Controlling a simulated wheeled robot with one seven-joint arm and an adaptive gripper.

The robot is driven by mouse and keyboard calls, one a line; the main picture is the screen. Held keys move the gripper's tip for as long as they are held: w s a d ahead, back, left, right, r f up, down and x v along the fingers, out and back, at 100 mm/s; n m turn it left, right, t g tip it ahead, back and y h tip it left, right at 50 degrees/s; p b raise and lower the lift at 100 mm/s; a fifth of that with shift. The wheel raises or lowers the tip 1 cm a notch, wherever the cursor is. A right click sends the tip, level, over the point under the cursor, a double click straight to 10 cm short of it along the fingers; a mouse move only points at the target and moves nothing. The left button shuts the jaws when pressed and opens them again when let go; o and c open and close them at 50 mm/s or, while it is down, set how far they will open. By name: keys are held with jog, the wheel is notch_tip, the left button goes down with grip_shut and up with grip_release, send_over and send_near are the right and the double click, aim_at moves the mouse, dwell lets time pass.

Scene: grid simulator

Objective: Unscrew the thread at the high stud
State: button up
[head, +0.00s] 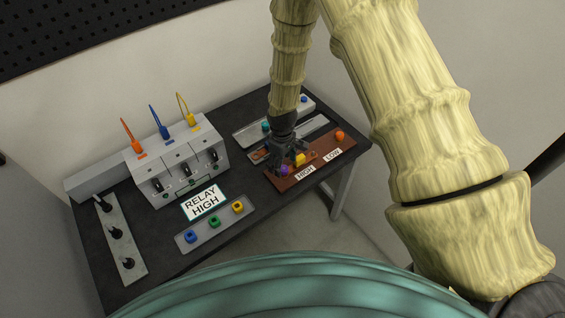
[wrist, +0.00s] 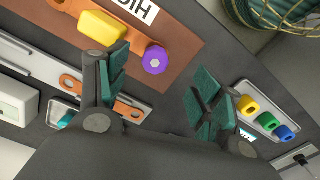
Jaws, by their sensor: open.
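A brown board (head: 320,163) carries the HIGH label (head: 305,172) and the LOW label (head: 333,155). A purple ribbed knob (wrist: 155,59) with a pale hexagonal centre sits on the board, also in the head view (head: 284,170). Beside it, nearest the HIGH label, is a yellow block (wrist: 101,27) on an orange strip. An orange knob (head: 340,136) is by LOW. My gripper (wrist: 160,80) is open above the board's purple-knob end. In the wrist view the knob appears between and slightly beyond its fingers, with no visible contact. No stud thread is visible.
Behind the board lie a grey rail with an orange-ended link (wrist: 128,112) and a tray with a teal piece (head: 266,126). At left are a grey switch box (head: 180,165) with three cables, the RELAY HIGH sign (head: 203,202) and a tray of coloured pieces (head: 215,230).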

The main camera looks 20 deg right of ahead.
aim_at(282, 168)
jog(key=shift+f+b, duration=1.2)
jog(key=shift+f, duration=0.85)
jog(key=shift+c, duration=0.3)
